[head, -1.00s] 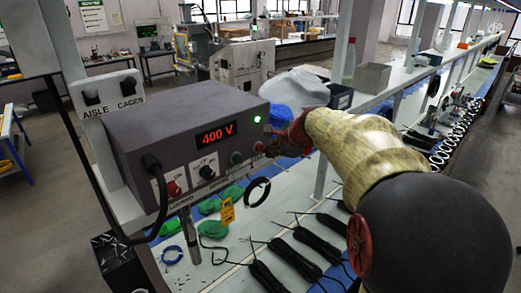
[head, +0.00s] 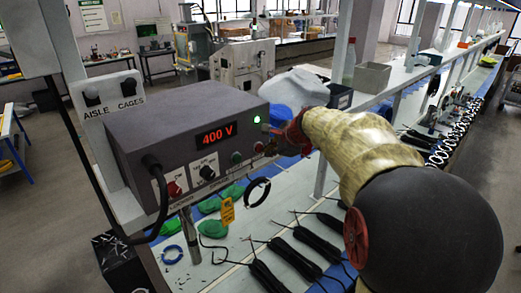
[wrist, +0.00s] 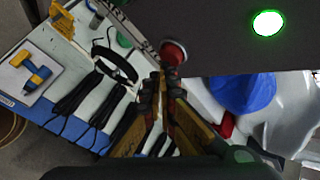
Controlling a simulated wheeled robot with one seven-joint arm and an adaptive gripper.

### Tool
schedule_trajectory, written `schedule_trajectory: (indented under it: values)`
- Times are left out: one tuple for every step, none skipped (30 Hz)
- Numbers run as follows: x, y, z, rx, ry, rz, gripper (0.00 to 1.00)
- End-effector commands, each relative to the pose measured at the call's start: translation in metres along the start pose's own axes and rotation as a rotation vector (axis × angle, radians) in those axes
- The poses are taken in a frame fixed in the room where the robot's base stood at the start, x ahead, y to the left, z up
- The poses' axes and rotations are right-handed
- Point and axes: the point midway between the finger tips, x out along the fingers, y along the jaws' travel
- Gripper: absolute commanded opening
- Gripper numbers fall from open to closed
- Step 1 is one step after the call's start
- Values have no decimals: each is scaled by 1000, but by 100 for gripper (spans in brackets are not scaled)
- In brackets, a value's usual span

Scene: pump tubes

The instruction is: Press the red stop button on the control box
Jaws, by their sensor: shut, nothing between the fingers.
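Another red control (head: 174,188) sits at the front's lower left. I cannot read which is labelled stop. My gripper (head: 271,148) is shut and empty, its tips right at the right-hand red button. In the wrist view the fingertips (wrist: 165,72) overlap the button's lower edge; I cannot tell whether they touch it.
A green button (head: 236,158) and a black knob (head: 207,172) are left of the right-hand red button. Black tube bundles (head: 296,252) and green pieces (head: 209,205) lie on the bench. A blue item (wrist: 243,95) lies close to my gripper.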

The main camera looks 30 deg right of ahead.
Motion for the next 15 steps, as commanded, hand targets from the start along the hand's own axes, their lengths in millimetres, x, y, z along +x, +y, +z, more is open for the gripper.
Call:
schedule_trajectory:
  values:
    - [0,0,0,0,0,0,0]
    - [0,0,0,0,0,0,0]
    - [0,0,0,0,0,0,0]
    - [1,0,1,0,0,0,0]
    - [1,-1,1,0,0,0,0]
    - [1,-1,1,0,0,0,0]
    - [1,-1,1,0,0,0,0]
    - [2,-1,1,0,0,0,0]
    - [2,-2,2,0,0,0,0]
    - [2,-2,2,0,0,0,0]
    - [2,-2,2,0,0,0,0]
    - [2,-2,2,0,0,0,0]
    - [3,-2,2,0,0,0,0]
    - [3,-2,2,0,0,1,0]
    - [3,-2,3,0,0,1,0]
